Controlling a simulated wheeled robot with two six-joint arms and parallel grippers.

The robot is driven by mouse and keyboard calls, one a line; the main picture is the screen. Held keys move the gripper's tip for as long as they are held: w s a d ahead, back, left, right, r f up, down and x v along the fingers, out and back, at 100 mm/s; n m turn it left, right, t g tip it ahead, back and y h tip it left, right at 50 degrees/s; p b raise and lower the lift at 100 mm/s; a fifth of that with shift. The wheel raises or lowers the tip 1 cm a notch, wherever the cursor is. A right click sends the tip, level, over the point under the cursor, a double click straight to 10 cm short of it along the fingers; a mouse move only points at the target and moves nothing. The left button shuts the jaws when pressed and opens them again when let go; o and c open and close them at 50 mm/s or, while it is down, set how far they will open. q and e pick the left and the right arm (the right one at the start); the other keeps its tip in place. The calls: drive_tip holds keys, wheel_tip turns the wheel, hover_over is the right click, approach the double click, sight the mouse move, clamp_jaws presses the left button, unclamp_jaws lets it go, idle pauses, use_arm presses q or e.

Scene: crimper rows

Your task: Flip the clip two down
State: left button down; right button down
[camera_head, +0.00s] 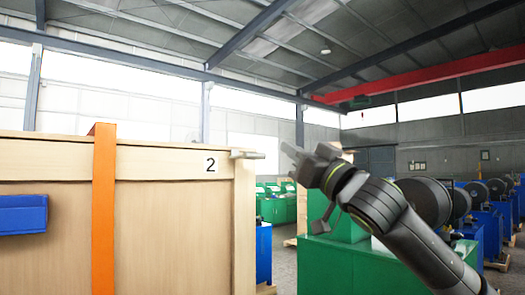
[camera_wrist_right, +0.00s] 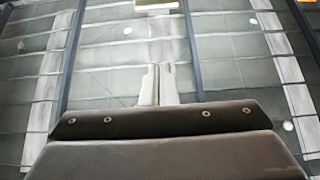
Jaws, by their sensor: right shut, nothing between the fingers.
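A pale wooden crate (camera_head: 175,235) fills the left of the head view. A label reading 2 (camera_head: 210,165) is on its upper rail. Right of the label, a small grey clip (camera_head: 247,154) lies about level at the crate's top right corner, its end pointing right. My right gripper (camera_head: 286,160) is a little right of the clip, apart from it in the picture, fingers pointing left. In the right wrist view its two fingers (camera_wrist_right: 160,84) are close together with nothing between them. My left gripper is in neither view.
An orange strap (camera_head: 104,210) runs down the crate's front, and a blue box (camera_head: 23,214) is at its left. Green and blue machines (camera_head: 330,262) stand behind my right arm. The right wrist view shows mostly ceiling.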

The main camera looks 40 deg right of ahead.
wheel_tip(320, 180, up, 5)
drive_tip(key=p, duration=0.8)
hover_over(245, 157)
drive_tip(key=s+d, duration=0.3)
drive_tip(key=f, duration=0.1)
drive_tip(key=f+p, duration=0.1)
drive_tip(key=f, duration=0.2)
drive_tip(key=shift+w+d+f, duration=0.1)
drive_tip(key=shift+w, duration=0.25)
drive_tip(key=shift+f, duration=0.1)
